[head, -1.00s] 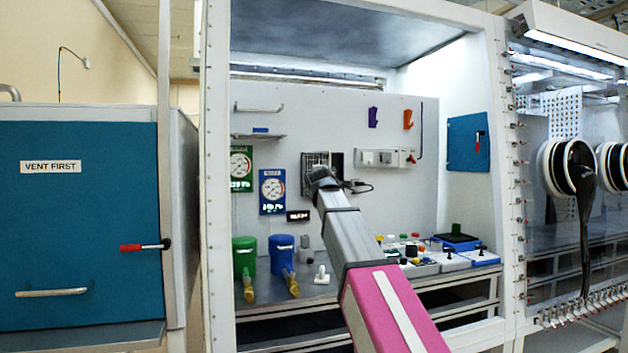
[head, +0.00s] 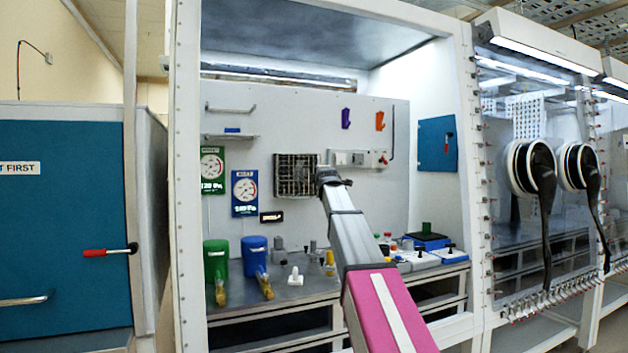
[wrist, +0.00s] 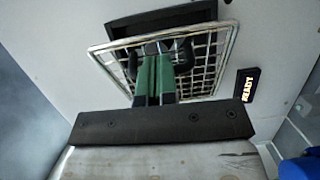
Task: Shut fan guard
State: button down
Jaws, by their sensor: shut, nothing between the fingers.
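The fan guard (head: 293,176) is a square wire grid on the back panel, left of my gripper in the head view. In the wrist view the guard (wrist: 205,70) overlaps a dark square fan housing (wrist: 190,18) and appears tilted, with part of the housing showing past its edge. I cannot tell whether its free edge touches the housing. My gripper (wrist: 155,48) has green fingers together, in front of the wire face with nothing held. In the head view my gripper (head: 327,177) is at the guard's right edge; my wrist hides its fingertips.
A small black READY display (wrist: 246,84) is beside the guard. Gauges (head: 244,190) hang at the left. Green (head: 215,260) and blue (head: 254,254) containers stand on the bench below. A socket and switch strip (head: 358,159) is to the right.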

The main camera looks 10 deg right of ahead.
jog(key=w+d+n+y, duration=0.1)
jog(key=w+d+y, duration=0.1)
jog(key=w, duration=0.6)
dwell(0.4)
jog(key=shift+w+n+y, duration=0.1)
jog(key=shift+n+y, duration=0.2)
dwell(0.4)
